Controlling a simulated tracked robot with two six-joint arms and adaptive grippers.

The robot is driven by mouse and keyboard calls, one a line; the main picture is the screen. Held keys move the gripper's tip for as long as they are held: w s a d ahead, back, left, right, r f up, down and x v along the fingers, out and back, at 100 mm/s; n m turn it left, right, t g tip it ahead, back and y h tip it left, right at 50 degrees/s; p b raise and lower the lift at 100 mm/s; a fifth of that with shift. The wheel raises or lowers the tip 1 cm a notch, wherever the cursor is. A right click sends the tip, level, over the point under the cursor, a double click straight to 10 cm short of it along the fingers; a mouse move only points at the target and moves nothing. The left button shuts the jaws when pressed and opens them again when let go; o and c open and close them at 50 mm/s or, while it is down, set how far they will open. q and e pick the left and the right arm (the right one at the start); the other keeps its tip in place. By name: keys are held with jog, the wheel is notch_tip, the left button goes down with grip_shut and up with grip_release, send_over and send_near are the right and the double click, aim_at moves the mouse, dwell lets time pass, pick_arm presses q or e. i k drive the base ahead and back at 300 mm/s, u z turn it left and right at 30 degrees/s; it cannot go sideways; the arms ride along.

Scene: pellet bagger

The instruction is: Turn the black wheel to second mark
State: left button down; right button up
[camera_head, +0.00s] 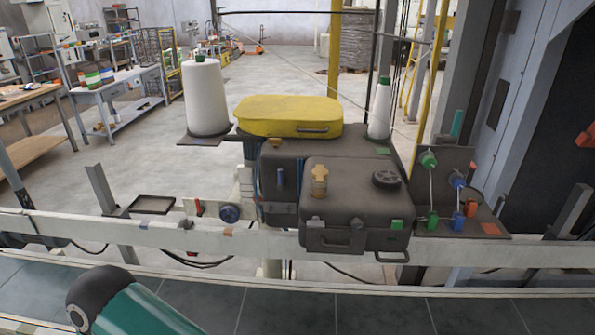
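The black wheel (386,179) is a small round knob on the top right of a dark grey machine head (345,205). Nothing touches it. The marks around it are too small to make out, so its setting cannot be read. Neither of my grippers shows in the head view.
A yellow cover (288,116) sits behind the machine head, between a large white thread cone (205,96) and a smaller one (380,108). A thread guide with green and blue knobs (457,180) stands at right. A pale rail (480,252) runs in front.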

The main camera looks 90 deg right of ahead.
aim_at(387, 180)
jog(key=z, duration=0.05)
jog(key=i, duration=0.4)
jog(key=u, duration=2.9)
jog(key=k, duration=0.6)
jog(key=z, duration=5.75)
